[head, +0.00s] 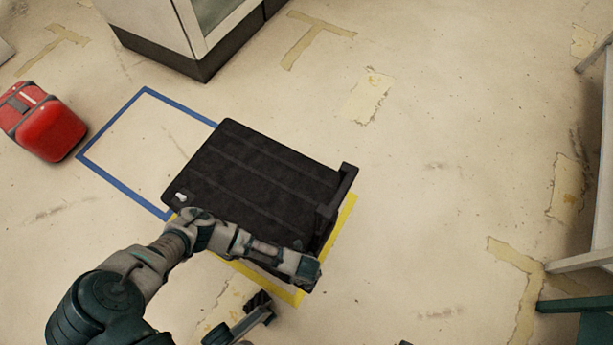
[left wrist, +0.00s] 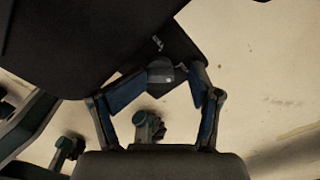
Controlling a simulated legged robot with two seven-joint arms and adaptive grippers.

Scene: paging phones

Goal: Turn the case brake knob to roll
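The case (head: 255,165) is a dark, ribbed box on the floor, with a raised bar (head: 335,205) along its right end. In the head view my left arm reaches across its front edge, and its wrist hides part of that side; the fingers are hidden there. In the left wrist view a small grey knob (left wrist: 160,73) shows on a dark part of the case. My left gripper (left wrist: 169,78) is open, its blue-padded fingers on either side of the knob. I cannot tell whether they touch it.
A red case (head: 50,130) lies at the far left. A blue taped outline (head: 112,128) and a yellow one (head: 340,228) mark the floor by the case. A cabinet (head: 200,60) stands behind, and pale furniture (head: 590,260) at the right. Floor right of the case is clear.

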